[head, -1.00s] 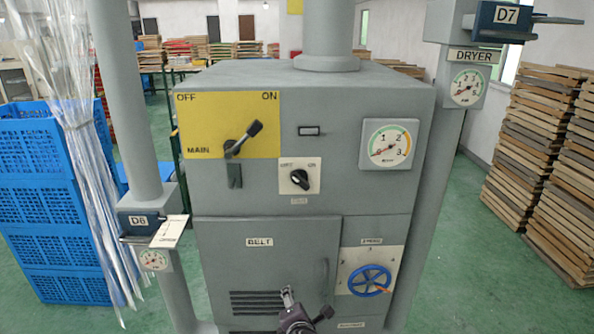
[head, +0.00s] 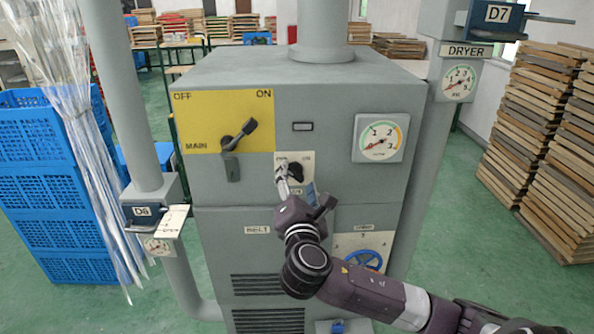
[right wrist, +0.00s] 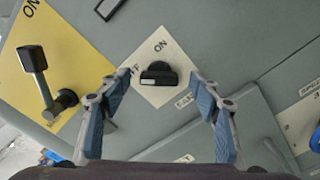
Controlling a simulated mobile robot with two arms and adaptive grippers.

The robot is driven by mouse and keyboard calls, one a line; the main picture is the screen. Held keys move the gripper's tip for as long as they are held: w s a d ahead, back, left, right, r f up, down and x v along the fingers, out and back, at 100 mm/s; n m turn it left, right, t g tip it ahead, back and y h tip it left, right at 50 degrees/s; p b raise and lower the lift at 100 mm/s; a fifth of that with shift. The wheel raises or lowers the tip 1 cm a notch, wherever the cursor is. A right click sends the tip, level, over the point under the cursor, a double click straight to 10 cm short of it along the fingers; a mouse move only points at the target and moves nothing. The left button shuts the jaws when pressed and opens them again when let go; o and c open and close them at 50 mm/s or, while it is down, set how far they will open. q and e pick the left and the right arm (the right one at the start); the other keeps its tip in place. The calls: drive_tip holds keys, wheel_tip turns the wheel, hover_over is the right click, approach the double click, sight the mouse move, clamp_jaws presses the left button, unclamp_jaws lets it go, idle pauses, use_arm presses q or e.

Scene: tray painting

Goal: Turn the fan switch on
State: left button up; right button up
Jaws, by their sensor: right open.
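The fan switch (head: 296,173) is a small black knob on a white plate marked OFF and ON, on the front of the grey machine (head: 300,225). In the right wrist view the knob (right wrist: 158,74) sits ahead, between the spread fingertips; part of the OFF label is hidden by a finger. My right gripper (head: 298,187) is open and empty, close in front of the plate; it also shows in the right wrist view (right wrist: 155,90). I cannot tell whether a finger touches the plate. My left gripper is not in view.
Left of the switch is a yellow MAIN panel (head: 200,107) with a black lever (head: 240,134) tilted up and right. A gauge (head: 380,138) is at upper right, and a blue wheel (head: 365,261) is partly behind my arm. Blue crates (head: 50,225) and stacked wooden frames (head: 525,150) flank the machine.

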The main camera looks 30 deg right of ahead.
drive_tip(key=shift+x, duration=1.05)
drive_tip(key=c, duration=1.2)
